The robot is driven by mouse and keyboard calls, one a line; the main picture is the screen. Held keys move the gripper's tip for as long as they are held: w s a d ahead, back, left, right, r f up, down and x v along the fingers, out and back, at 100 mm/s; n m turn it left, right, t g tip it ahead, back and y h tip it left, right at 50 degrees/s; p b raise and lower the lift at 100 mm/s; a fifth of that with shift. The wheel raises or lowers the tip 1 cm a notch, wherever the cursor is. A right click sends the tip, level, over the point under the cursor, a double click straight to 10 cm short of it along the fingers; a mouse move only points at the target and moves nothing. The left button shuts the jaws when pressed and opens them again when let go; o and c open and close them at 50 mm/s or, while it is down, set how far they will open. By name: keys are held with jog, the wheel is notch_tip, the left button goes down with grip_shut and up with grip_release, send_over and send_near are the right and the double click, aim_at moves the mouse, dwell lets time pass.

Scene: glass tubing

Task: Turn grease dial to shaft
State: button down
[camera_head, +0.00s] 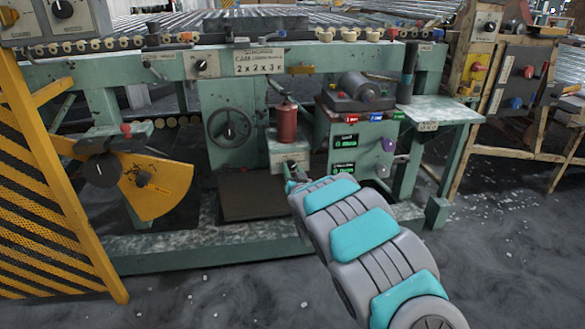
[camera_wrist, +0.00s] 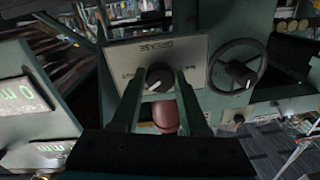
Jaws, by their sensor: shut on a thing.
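The grease dial (camera_wrist: 158,75) is a small black round knob on a pale lettered plate (camera_wrist: 120,58), seen in the wrist view. My gripper (camera_wrist: 160,84) is shut on the dial, with one finger on each side of it. In the head view my gripper (camera_head: 291,185) reaches the front of a pale green box (camera_head: 289,157) under a red cylinder (camera_head: 287,124). The dial is hidden there by my gripper or too small to make out.
A black handwheel (camera_head: 230,127) is left of the box. A control box with green displays (camera_head: 344,142) and a purple knob (camera_head: 389,144) stands close on the right. A yellow sector plate (camera_head: 155,185) is at far left. The floor in front has open room.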

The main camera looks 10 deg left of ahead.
jog(key=m, duration=0.4)
jog(key=shift+a, duration=0.1)
jog(key=shift+m+b, duration=0.5)
jog(key=shift+m, duration=0.8)
jog(key=shift+c, duration=2.1)
grip_release()
jog(key=shift+s, duration=0.1)
jog(key=v, duration=0.7)
jog(key=shift+s, duration=0.3)
